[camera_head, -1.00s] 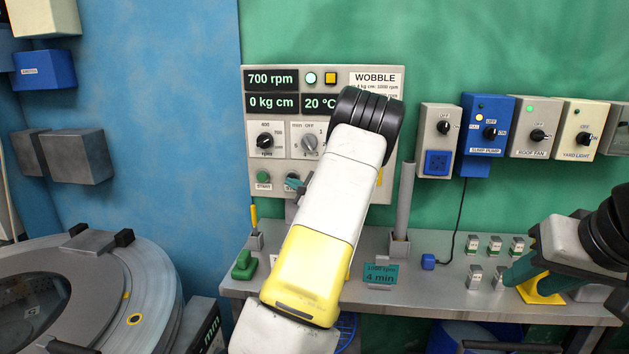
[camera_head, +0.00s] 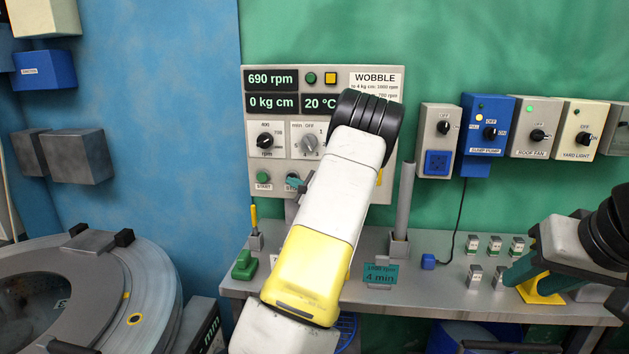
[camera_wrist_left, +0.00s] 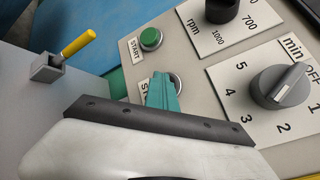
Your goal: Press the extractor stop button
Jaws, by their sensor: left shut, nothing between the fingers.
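The extractor control panel (camera_head: 328,172) is on the green wall, with displays reading 690 rpm, 0 kg cm and 20 °C. The stop button (camera_wrist_left: 178,84) is mostly hidden behind my left gripper's teal fingers (camera_wrist_left: 164,90); its metal rim shows beside them. My left gripper (camera_head: 296,183) is shut and empty, its tips at the stop button; I cannot tell if they touch it. The green start button (camera_head: 264,177) is to the left of it and is also clear in the left wrist view (camera_wrist_left: 150,39). My right gripper (camera_head: 521,270) is low over the bench at the right; its fingertips are unclear.
An rpm knob (camera_head: 265,141) and a min knob (camera_head: 309,143) sit above the buttons. The round drum machine (camera_head: 150,275) is at the left.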

